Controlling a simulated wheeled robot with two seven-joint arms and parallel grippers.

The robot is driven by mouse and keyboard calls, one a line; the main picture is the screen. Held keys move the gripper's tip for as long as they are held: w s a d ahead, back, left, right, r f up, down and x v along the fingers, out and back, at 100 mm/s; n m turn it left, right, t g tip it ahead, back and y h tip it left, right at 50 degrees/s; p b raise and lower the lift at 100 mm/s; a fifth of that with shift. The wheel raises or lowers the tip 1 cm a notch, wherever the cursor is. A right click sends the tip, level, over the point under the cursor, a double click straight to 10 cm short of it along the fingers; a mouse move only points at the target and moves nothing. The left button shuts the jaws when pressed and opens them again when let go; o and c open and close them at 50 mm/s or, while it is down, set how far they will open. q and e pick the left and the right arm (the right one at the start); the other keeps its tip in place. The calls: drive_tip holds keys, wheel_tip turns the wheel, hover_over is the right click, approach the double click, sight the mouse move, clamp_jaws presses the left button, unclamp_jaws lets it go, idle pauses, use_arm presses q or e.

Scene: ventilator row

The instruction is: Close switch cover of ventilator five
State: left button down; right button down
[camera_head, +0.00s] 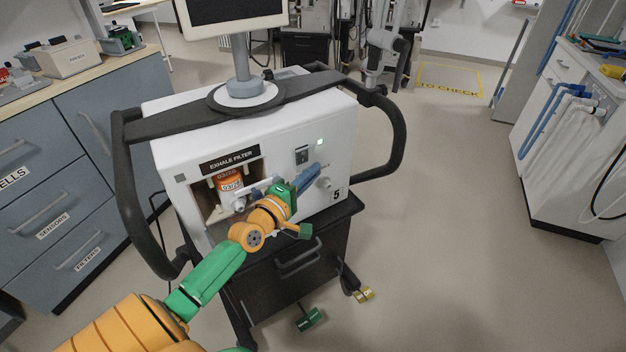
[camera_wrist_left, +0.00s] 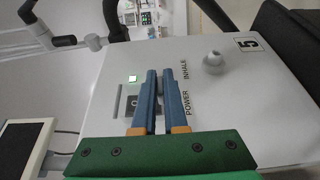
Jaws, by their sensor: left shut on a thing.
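Ventilator five (camera_head: 335,120) is a white box marked 5 on a black cart. Its front carries the power switch (camera_head: 302,155), under a small lit green lamp. In the left wrist view the switch (camera_wrist_left: 131,106) is a dark square partly hidden by a blue finger. My left gripper (camera_head: 317,171) is at the front panel, just below and right of the switch. Its blue fingers (camera_wrist_left: 159,73) are closed on a thin grey piece that appears to be the switch cover (camera_wrist_left: 160,86), mostly hidden between them. How far the cover is swung cannot be told. My right gripper is not in view.
The inhale knob (camera_head: 324,183) sticks out close to the fingers. The exhale filter recess (camera_head: 213,212) with an orange canister (camera_head: 230,184) lies left. Black handles (camera_head: 398,135) curve out at both sides. Drawer cabinets (camera_head: 60,200) stand left and a white cart (camera_head: 570,170) right.

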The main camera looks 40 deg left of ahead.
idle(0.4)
use_arm(q)
drive_tip(key=c, duration=1)
unclamp_jaws()
drive_tip(key=shift+o, duration=0.2)
drive_tip(key=s, duration=0.7)
